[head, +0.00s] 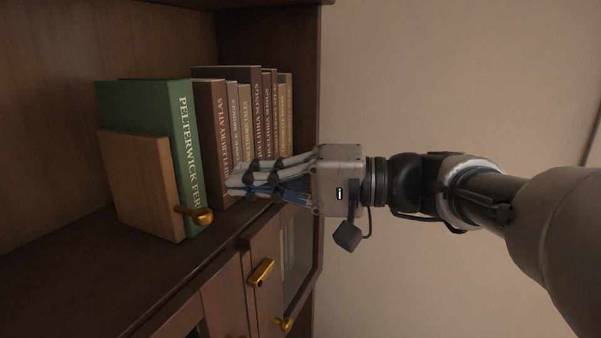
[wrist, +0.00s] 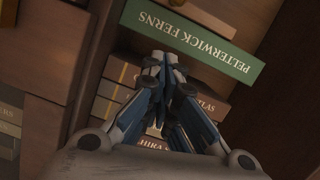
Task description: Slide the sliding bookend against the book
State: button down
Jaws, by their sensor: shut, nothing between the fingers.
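The sliding bookend (head: 140,182) is a light wooden block with a brass knob (head: 201,215) low on its right edge. It stands upright on the shelf at the left of the head view, its face close beside the green book (head: 160,105), titled Pelterwick Ferns. I cannot tell whether they touch. The green book also shows in the wrist view (wrist: 190,40), with part of the bookend (wrist: 205,16) above it. My gripper (head: 232,186) is shut and empty, in front of the brown books to the right of the green book. Its closed fingertips show in the wrist view (wrist: 160,60).
Several brown books (head: 245,110) stand in a row right of the green book. The bookcase side panel (head: 300,60) rises behind them. Below the shelf (head: 110,260) are cabinet fronts with brass handles (head: 261,272). The shelf left of the bookend is clear.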

jog(key=s, duration=0.1)
jog(key=s+a, duration=0.1)
jog(key=s, duration=0.1)
jog(key=shift+s+a+f, duration=0.2)
jog(key=shift+s+f, duration=0.15)
jog(key=shift+s, duration=0.05)
jog(key=shift+w+a+f, duration=0.1)
jog(key=shift+w, duration=0.05)
jog(key=shift+s+a+f+b, duration=0.15)
jog(key=shift+s+b, duration=0.3)
jog(key=shift+b, duration=0.2)
jog(key=shift+s+b, duration=0.2)
jog(key=shift+b, duration=0.1)
jog(key=shift+s+a, duration=0.1)
